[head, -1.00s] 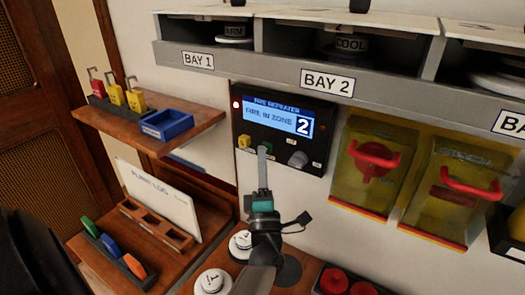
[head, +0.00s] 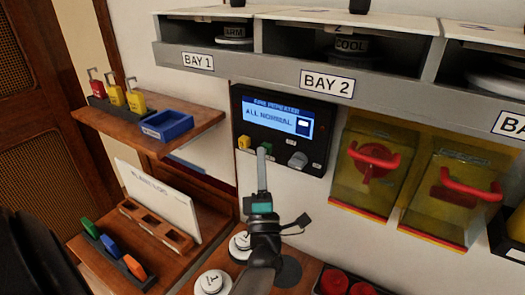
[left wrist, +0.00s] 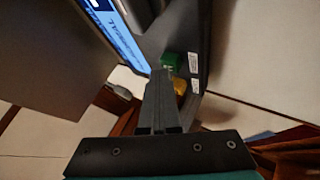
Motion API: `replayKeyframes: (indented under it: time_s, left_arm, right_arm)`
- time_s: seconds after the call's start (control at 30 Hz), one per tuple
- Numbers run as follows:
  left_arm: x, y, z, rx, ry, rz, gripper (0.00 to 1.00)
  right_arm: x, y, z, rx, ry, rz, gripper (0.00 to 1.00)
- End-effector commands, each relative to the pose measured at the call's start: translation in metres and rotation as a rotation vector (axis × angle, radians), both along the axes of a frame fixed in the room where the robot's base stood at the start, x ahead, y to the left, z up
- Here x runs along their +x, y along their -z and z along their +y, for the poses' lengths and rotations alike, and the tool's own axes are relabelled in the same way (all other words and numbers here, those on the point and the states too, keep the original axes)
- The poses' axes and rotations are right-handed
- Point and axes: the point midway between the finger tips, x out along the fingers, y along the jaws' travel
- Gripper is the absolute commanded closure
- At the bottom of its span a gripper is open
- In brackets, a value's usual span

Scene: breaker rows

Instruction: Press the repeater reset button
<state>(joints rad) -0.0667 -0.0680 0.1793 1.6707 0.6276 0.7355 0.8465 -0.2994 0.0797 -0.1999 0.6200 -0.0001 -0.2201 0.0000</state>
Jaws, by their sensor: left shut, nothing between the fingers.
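The fire repeater (head: 285,128) is a dark panel on the wall under the bay shelf. Its screen (head: 277,119) reads ALL NORMAL. Below the screen are a yellow button (head: 244,142), a green button (head: 267,147) and a grey knob (head: 297,160). Their labels are too small to read. My left gripper (head: 262,152) is shut and empty. Its tips are at the green button and partly cover it; I cannot tell whether they touch. In the left wrist view the green button (left wrist: 171,59) and yellow button (left wrist: 181,88) show beside the fingertips (left wrist: 161,74).
Two yellow boxes with red handles (head: 372,165) hang to the right. A wooden shelf (head: 105,120) with padlocks and a blue tray (head: 167,124) juts out at the left. The bay shelf (head: 258,64) overhangs the panel.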

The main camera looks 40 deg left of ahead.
Motion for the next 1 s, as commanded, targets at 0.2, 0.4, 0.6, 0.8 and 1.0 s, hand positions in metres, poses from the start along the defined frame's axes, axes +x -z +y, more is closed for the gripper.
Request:
replayKeyframes:
  time_s: [0.2, 0.4, 0.6, 0.8, 1.0]
  left_arm:
    - [-0.016, 0.000, -0.002, -0.001, 0.002, 0.003, 1.00]
    - [-0.036, 0.000, -0.004, -0.001, 0.001, 0.003, 1.00]
    - [-0.054, 0.000, -0.006, -0.001, 0.000, 0.002, 1.00]
    - [-0.060, 0.000, -0.007, -0.001, 0.001, -0.001, 1.00]
    - [-0.060, 0.000, -0.007, 0.000, 0.000, 0.000, 1.00]
  right_arm:
    - [0.000, -0.007, 0.000, 0.000, 0.000, 0.000, 0.50]
    - [0.000, -0.013, 0.000, 0.000, 0.000, 0.000, 0.50]
    - [0.000, -0.017, 0.000, 0.000, 0.000, 0.001, 0.50]
    - [0.000, -0.018, -0.001, 0.000, 0.000, 0.001, 0.50]
    - [-0.001, -0.018, -0.001, -0.001, 0.000, 0.001, 0.50]
